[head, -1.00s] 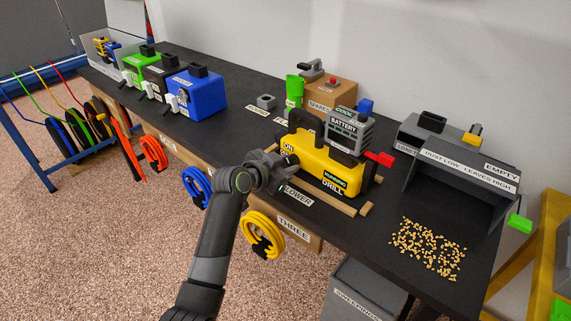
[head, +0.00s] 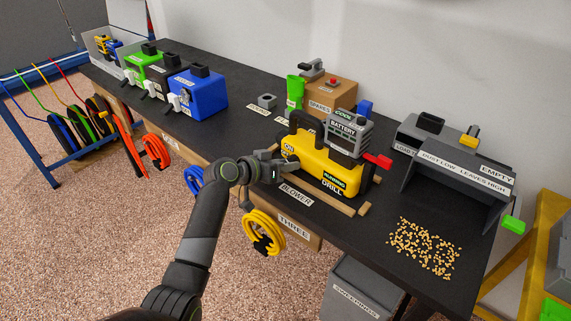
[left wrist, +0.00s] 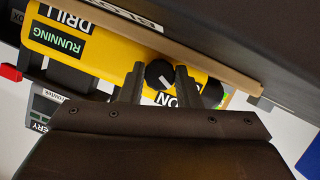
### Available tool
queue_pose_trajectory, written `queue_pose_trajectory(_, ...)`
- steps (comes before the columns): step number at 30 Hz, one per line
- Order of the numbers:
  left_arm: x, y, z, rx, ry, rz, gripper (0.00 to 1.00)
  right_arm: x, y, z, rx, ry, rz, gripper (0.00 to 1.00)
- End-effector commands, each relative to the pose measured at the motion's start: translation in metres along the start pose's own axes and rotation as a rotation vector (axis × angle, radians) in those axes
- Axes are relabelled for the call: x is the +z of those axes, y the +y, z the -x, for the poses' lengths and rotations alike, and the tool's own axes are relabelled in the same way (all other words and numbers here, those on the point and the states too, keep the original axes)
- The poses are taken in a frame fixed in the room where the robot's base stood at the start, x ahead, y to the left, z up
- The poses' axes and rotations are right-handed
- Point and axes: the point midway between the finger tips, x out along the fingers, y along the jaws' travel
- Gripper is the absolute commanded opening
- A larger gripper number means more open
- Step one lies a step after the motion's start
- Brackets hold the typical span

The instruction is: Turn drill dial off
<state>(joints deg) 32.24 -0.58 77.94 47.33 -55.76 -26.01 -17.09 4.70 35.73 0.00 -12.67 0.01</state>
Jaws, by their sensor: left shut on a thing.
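The yellow drill (head: 318,170) stands on the dark bench, with a green RUNNING label and a DRILL label on its side. Its black dial (left wrist: 158,70) shows in the left wrist view, with a white mark slanting toward the partly hidden ON label (left wrist: 188,95). My left gripper (head: 285,168) is at the left end of the drill. In the left wrist view its fingers (left wrist: 159,76) are on both sides of the dial, shut on it. In the head view the dial is hidden behind the gripper. My right gripper is not in view.
A grey battery (head: 347,134) and a red part (head: 378,161) are on the drill. Wooden strips (head: 330,196) lie along its front. A grey dust box (head: 460,165) and scattered pellets (head: 425,247) are to the right. A blue machine (head: 197,93) stands to the left.

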Motion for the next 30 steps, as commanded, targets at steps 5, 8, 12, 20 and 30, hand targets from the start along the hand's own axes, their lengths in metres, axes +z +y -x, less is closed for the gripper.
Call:
queue_pose_trajectory(5, -0.0015, -0.0007, 0.0004, 0.008, 0.003, 0.021, 0.07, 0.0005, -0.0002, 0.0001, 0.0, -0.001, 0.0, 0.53)
queue_pose_trajectory(8, -0.0016, -0.0007, 0.0004, 0.009, 0.003, 0.024, 0.07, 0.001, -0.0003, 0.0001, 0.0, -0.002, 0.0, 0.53)
queue_pose_trajectory(12, -0.0017, -0.0007, 0.0005, 0.009, 0.003, 0.024, 0.07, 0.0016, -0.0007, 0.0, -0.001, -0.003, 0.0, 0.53)
queue_pose_trajectory(20, -0.0016, -0.0006, 0.0004, 0.009, 0.003, 0.023, 0.47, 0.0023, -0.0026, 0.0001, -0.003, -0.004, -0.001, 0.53)
queue_pose_trajectory(30, -0.0005, -0.0005, 0.0011, 0.01, 0.001, 0.024, 0.52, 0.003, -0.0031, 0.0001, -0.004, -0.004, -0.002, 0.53)
